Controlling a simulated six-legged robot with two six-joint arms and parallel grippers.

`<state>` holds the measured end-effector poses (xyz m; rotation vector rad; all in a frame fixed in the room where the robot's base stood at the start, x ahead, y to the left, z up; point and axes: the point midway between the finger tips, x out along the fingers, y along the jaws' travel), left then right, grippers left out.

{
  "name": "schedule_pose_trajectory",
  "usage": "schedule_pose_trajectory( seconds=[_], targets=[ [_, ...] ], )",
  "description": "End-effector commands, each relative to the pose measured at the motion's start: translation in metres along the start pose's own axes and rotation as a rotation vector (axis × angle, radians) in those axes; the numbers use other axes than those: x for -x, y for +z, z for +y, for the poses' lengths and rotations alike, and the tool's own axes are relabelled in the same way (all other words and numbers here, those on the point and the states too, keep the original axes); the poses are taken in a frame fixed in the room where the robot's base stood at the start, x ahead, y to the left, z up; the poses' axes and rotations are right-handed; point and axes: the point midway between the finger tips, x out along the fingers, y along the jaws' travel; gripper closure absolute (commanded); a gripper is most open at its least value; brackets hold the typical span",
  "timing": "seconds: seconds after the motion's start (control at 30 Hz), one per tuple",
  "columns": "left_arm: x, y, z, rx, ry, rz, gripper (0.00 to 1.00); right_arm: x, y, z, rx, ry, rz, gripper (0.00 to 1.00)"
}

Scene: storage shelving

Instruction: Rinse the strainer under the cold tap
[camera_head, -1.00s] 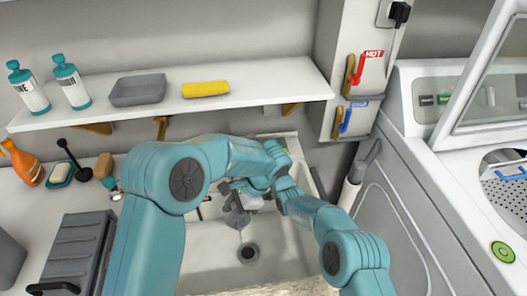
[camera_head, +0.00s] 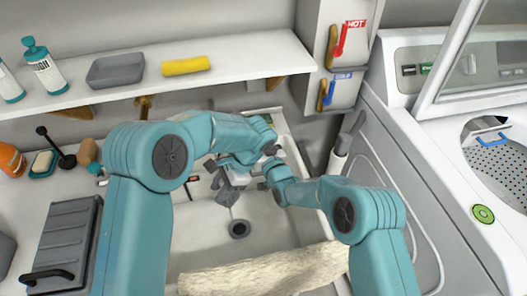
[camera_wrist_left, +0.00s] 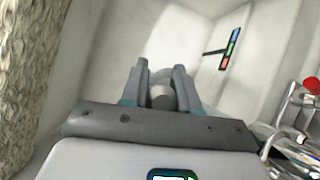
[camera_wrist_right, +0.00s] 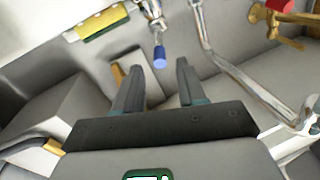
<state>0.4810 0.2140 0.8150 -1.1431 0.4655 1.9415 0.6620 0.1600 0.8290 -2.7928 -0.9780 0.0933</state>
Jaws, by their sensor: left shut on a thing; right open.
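My left gripper (camera_head: 226,194) hangs over the white sink basin (camera_head: 285,220), above and behind the dark drain (camera_head: 238,229). In the left wrist view its fingers (camera_wrist_left: 161,70) are shut on a rounded grey thing (camera_wrist_left: 162,97), which looks like the strainer; the fingers hide much of it. In the right wrist view my right gripper (camera_wrist_right: 156,65) is open and empty. A blue tap knob (camera_wrist_right: 160,60) shows just beyond and between its fingertips. A chrome spout (camera_wrist_right: 222,70) runs right of the fingers. In the head view my arms hide most of the taps.
A shaggy beige roll (camera_head: 265,272) lies along the sink's front. A red knob (camera_wrist_left: 311,86) and chrome pipes are close right of the left gripper. The shelf (camera_head: 225,72) overhangs behind. A white machine (camera_head: 400,160) stands right; a grey rack (camera_head: 65,240) is left.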

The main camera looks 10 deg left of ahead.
Motion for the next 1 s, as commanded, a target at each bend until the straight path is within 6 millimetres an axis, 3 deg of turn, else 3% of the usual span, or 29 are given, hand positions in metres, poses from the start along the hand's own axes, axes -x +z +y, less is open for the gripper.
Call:
schedule_pose_trajectory(
  seconds=[0.2,0.4,1.0],
  targets=[
    [0.000,0.000,0.000,0.000,0.000,0.000,1.00,0.038,-0.001,0.001,0.000,0.001,-0.001,0.60],
    [0.000,0.000,0.000,0.000,0.000,0.000,1.00,0.057,-0.001,0.000,0.000,0.000,0.000,0.60],
    [0.000,0.000,0.000,0.000,0.000,0.000,1.00,0.060,-0.001,0.000,0.001,0.000,0.001,0.60]
  ],
)
